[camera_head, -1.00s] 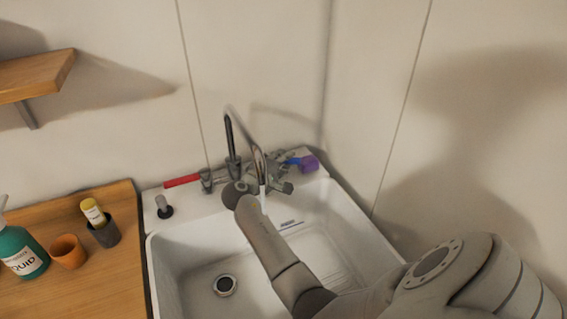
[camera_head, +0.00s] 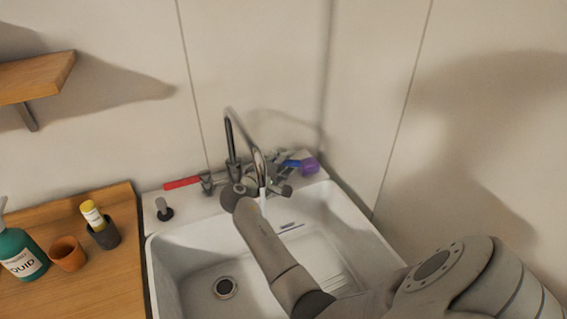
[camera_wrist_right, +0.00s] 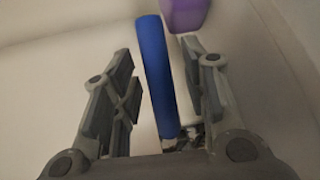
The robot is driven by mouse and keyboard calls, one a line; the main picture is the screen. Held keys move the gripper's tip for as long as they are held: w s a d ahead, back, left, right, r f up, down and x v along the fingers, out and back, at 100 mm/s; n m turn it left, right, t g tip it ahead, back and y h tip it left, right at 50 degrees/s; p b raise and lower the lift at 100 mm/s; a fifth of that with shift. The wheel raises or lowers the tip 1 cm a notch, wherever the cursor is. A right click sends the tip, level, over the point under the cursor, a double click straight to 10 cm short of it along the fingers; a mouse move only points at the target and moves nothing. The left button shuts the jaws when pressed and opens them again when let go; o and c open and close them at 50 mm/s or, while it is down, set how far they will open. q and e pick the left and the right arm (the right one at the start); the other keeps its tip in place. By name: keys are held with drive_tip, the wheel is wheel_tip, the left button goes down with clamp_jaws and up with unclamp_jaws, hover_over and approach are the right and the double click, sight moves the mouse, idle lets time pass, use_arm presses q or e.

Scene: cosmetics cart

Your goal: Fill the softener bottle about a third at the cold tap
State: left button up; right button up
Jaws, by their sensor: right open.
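The tap (camera_head: 258,150) has a tall curved chrome spout at the back of the white sink. Its red lever (camera_head: 181,183) is on the left and its blue lever (camera_head: 291,163) on the right. My right gripper (camera_head: 280,168) is at the blue lever, partly hidden by my own wrist. In the right wrist view, the blue lever (camera_wrist_right: 156,75) stands between the two open fingers, with a gap at the left finger. A pale streak, perhaps water, shows below the spout. I cannot identify a softener bottle. My left gripper is out of view.
A purple object (camera_head: 309,165) lies behind the blue lever, close to my right gripper. The sink basin (camera_head: 190,262) has a drain. On the wooden counter at left stand a green bottle (camera_head: 22,255), an orange cup (camera_head: 68,254) and a dark cup (camera_head: 104,236) holding a yellow tube.

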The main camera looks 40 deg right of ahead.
drive_tip(key=v, duration=1.2)
drive_tip(key=shift+d, duration=0.1)
